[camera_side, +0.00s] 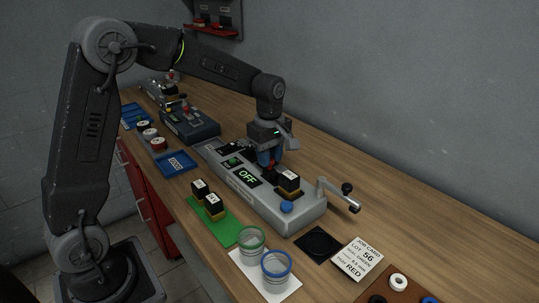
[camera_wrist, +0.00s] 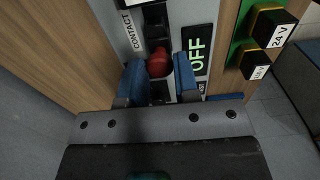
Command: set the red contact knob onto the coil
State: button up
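The red contact knob (camera_wrist: 158,62) sits on the grey panel device, beside the word CONTACT and the OFF display (camera_wrist: 196,50). In the side view a bit of red (camera_side: 271,165) shows between my fingers. My gripper (camera_wrist: 160,68) points down with its two blue fingers on either side of the knob. The fingers stand wider than the knob, with a narrow gap on the right. A black and yellow block with a white top (camera_side: 289,180) is seated on the device near the gripper; I cannot tell if it is the coil. Dark slots (camera_wrist: 156,18) lie in line with the knob.
Two similar blocks (camera_side: 207,198) stand on a green mat (camera_side: 228,232). A blue button (camera_side: 286,208) and a lever (camera_side: 338,193) are at the device's near end. Two jars (camera_side: 276,272), a black pad (camera_side: 318,243) and a job card (camera_side: 360,259) lie in front.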

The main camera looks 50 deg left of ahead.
aim_at(277, 175)
grip_shut()
jog(key=shift+d, duration=1.45)
jog(key=o, duration=0.5)
grip_release()
jog(key=shift+r, duration=0.15)
notch_tip(277, 175, up, 14)
jog(key=shift+f, duration=0.2)
